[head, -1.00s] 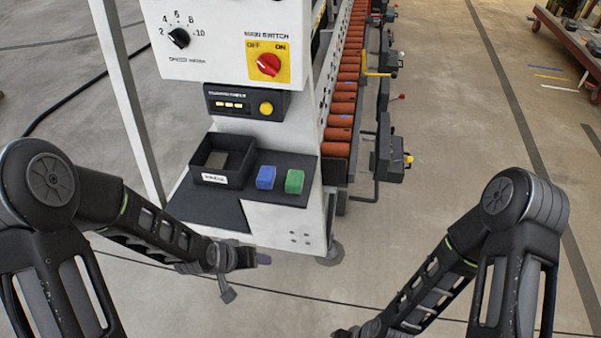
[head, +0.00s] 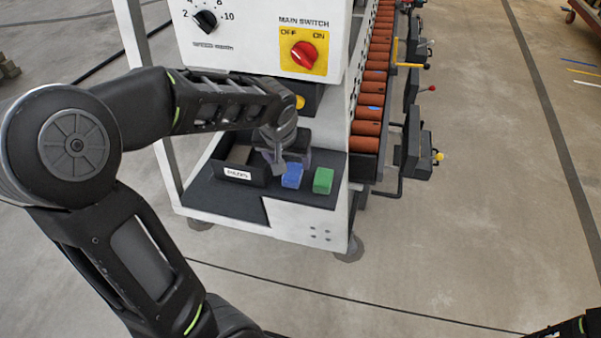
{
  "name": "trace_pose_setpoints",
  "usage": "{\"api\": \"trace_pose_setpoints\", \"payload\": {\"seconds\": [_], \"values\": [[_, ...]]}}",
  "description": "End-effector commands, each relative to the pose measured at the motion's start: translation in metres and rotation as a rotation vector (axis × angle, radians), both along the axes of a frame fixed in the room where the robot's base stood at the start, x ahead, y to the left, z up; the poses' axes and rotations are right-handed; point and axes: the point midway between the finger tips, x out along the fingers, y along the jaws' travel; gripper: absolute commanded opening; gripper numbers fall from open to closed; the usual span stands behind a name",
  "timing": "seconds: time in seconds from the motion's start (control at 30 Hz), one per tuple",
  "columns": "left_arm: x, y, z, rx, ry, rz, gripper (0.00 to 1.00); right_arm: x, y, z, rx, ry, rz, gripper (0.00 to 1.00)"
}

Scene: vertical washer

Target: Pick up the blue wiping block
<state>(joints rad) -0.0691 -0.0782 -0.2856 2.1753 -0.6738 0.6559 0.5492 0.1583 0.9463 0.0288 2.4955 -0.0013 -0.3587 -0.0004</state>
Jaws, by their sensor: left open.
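The blue wiping block (head: 292,176) sits on the dark shelf of the white machine, between the black bin and a green block (head: 323,181). My left gripper (head: 288,165) is over the shelf, just above and at the blue block, pointing down. It is open and partly covers the block's upper part. Whether its fingers touch the block cannot be told. Only a piece of my right arm shows at the lower right corner; its gripper is out of view.
A black labelled bin (head: 238,172) stands left of the blue block. The machine's panel with a red main switch (head: 304,55) rises above the shelf. A roller conveyor (head: 371,95) runs behind at the right. The floor in front is clear.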

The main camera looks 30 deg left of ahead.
Motion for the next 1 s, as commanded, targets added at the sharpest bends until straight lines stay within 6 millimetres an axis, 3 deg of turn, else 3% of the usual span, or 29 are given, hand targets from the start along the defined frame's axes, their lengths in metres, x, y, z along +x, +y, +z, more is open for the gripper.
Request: {"api": "trace_pose_setpoints", "payload": {"seconds": [0.27, 0.5, 0.83, 1.0], "values": [[0.001, 0.0, -0.003, -0.001, 0.001, -0.001, 0.66, 0.0, 0.0, 0.0, 0.0, 0.0, 0.0, 0.36], [0.009, 0.003, -0.024, -0.001, 0.002, -0.002, 0.66, 0.0, 0.0, -0.001, 0.0, 0.0, 0.0, 0.36], [0.01, 0.003, -0.026, -0.001, 0.0, -0.003, 0.66, 0.0, 0.0, -0.001, 0.0, 0.0, 0.0, 0.36], [0.016, 0.006, -0.04, 0.0, 0.004, -0.003, 0.66, 0.0, 0.0, 0.001, 0.0, 0.0, 0.0, 0.36]]}}
